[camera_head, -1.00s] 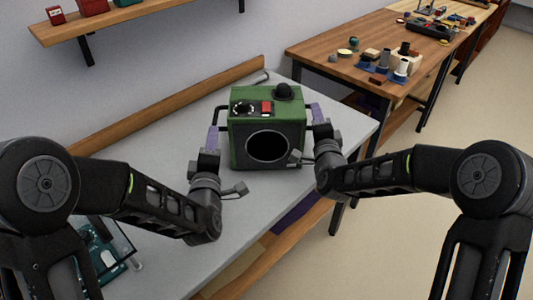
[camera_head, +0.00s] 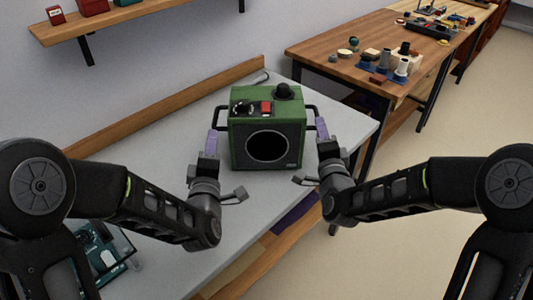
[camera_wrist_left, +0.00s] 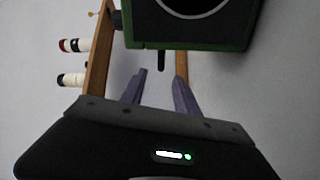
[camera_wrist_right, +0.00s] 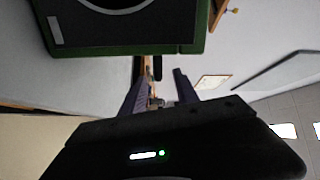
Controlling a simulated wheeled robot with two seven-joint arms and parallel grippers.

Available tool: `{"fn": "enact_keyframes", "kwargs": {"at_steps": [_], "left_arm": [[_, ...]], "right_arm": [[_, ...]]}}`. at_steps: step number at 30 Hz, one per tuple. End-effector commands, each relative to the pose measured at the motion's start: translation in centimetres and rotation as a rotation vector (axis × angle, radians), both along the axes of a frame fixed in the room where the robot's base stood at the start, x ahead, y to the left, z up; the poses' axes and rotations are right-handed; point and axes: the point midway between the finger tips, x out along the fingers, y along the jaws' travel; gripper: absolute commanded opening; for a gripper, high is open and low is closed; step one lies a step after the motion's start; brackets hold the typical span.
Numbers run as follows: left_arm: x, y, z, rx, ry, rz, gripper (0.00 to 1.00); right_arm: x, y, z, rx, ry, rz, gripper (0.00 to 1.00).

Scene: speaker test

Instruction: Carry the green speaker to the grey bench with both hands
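The green speaker (camera_head: 267,110), with a black front and a round dark cone, stands upright on the grey bench (camera_head: 150,175). It has a black handle on each side: the left one (camera_head: 216,112) and the right one (camera_head: 312,109). My left gripper (camera_head: 212,138) is open, its purple fingers just short of the left handle. In the left wrist view that handle (camera_wrist_left: 161,60) lies ahead, between the fingertips. My right gripper (camera_head: 321,126) is open near the right handle. In the right wrist view that handle (camera_wrist_right: 157,66) shows between the fingertips. Both grippers look empty.
A wooden workbench (camera_head: 330,50) with tools and several small items stands at the back right. A shelf (camera_head: 110,20) with red and green boxes is on the wall. A teal item (camera_head: 100,255) lies at the bench's near left. The bench in front of the speaker is clear.

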Motion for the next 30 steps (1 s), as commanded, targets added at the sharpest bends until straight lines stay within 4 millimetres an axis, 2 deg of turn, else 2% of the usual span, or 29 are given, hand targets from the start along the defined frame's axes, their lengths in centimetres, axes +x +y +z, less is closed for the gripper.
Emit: {"fn": "enact_keyframes", "kwargs": {"at_steps": [3,9,30], "left_arm": [[0.0,0.0,0.0,0.000,0.000,0.000,0.37],[0.0,0.0,0.0,0.000,0.000,0.000,0.37],[0.0,0.0,0.0,0.000,0.000,0.000,0.37]], "right_arm": [[-2.5,-0.2,0.1,-0.001,0.000,-0.001,0.37],[-5.0,-0.3,0.0,0.000,0.000,0.000,0.37],[-5.4,-0.3,0.0,0.000,-0.001,0.000,0.37]]}}
